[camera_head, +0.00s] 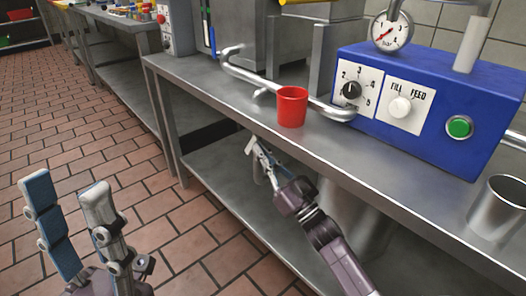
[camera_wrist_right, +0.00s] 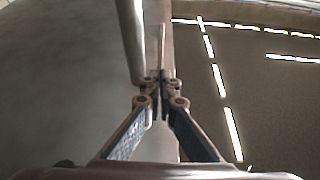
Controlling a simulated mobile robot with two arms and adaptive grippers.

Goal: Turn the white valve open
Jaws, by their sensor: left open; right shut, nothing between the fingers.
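A blue machine (camera_head: 430,105) stands on the steel table. Its front has a white knob (camera_head: 400,107) marked FILL and FEED. A white upright cylinder (camera_head: 473,43) stands on its top at the right; I cannot tell which of these two is the valve. My left gripper (camera_head: 68,186) is open and empty over the floor at lower left, far from the machine. My right gripper (camera_head: 257,152) is shut and empty, by the table's front edge, below and left of the machine. In the right wrist view its fingers (camera_wrist_right: 160,82) are together.
A red cup (camera_head: 291,107) stands by the table's front edge, beside a bent metal pipe (camera_head: 262,82). The machine also has a black numbered dial (camera_head: 351,90), a green button (camera_head: 459,127) and a pressure gauge (camera_head: 391,33). A metal cup (camera_head: 498,210) stands at right.

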